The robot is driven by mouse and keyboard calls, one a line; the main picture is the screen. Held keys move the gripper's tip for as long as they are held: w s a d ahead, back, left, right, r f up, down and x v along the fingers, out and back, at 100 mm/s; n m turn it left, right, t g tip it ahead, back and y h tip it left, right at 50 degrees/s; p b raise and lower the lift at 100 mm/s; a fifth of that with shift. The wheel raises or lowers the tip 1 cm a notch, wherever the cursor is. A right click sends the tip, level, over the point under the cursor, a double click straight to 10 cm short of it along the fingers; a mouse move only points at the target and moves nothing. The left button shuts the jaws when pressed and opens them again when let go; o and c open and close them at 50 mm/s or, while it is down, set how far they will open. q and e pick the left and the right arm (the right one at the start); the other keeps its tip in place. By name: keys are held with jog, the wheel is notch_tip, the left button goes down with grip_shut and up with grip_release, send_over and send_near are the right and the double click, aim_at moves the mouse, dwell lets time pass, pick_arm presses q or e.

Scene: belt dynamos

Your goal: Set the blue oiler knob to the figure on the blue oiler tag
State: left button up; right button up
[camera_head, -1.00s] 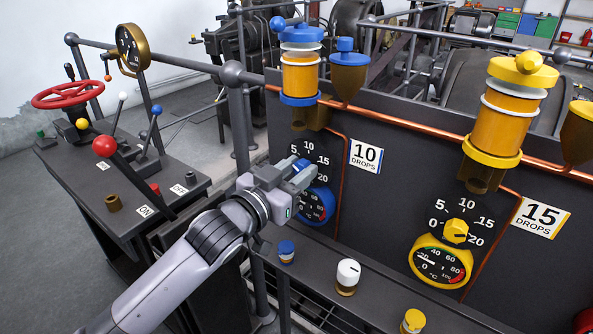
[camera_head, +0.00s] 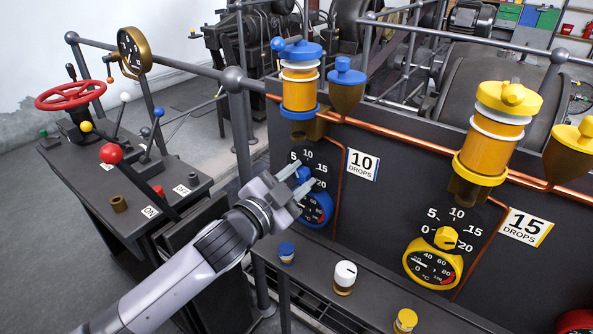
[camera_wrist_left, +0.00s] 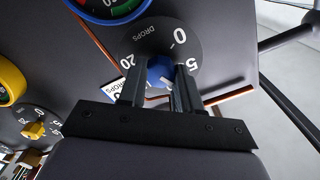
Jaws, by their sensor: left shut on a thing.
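The blue oiler knob (camera_head: 303,174) sits on a dark dial on the panel, below the blue oiler (camera_head: 300,82). My left gripper (camera_head: 300,184) is shut on this knob. In the left wrist view the knob (camera_wrist_left: 160,71) lies between the two fingers of my gripper (camera_wrist_left: 160,84). A white mark shows on its lower edge there, but the figure it faces is hidden. The 0, 5 and 20 show in that view; the head view shows 5, 10, 15 and 20. The blue oiler tag (camera_head: 363,164) reads 10 drops. My right gripper is not in view.
A blue-rimmed gauge (camera_head: 316,209) sits right below the knob. The yellow oiler knob (camera_head: 446,238) and its 15 drops tag (camera_head: 526,227) are to the right. A ledge with small caps (camera_head: 345,276) runs below. A control desk (camera_head: 130,205) stands at the left.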

pick_arm(q)
jog(key=m+p, duration=0.1)
jog(key=m, duration=0.4)
jog(key=shift+p, duration=0.35)
dwell(0.4)
jog(key=o, duration=1)
jog(key=shift+o, duration=0.2)
jog(key=shift+s, duration=0.1)
jog(key=v, duration=0.7)
jog(key=shift+f, duration=0.15)
